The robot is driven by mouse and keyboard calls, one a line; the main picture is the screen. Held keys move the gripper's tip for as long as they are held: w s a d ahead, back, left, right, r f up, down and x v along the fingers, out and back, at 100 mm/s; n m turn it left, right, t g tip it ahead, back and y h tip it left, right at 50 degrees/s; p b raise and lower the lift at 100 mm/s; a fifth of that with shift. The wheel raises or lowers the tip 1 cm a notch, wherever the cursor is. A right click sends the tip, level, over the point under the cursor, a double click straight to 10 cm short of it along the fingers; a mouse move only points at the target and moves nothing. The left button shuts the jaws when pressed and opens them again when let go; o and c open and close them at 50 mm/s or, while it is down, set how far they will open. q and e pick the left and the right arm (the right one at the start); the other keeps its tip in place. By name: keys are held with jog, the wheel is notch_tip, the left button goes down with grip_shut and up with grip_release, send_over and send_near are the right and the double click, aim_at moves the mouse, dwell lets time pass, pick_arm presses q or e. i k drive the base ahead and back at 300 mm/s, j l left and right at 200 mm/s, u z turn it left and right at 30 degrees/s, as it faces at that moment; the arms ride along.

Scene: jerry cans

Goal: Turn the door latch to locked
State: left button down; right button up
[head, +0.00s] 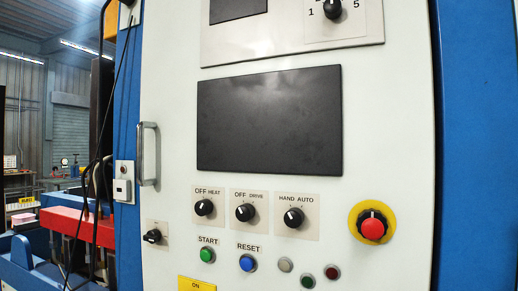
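The door latch (152,236) is a small black turn knob on a pale square plate. It sits low on the left edge of the white cabinet door (170,105), below the silver door handle (148,153). The knob lies roughly horizontal; any marking on its plate is too small to read. Neither of my grippers is in the head view.
The door carries a dark screen (270,119), several black selector knobs, a green START button (207,254), a blue RESET button (248,262) and a red emergency stop (372,228). Red and blue machinery (75,226) and hanging cables stand at the left.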

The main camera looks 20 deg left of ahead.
aim_at(153, 236)
jog(key=u, duration=1.25)
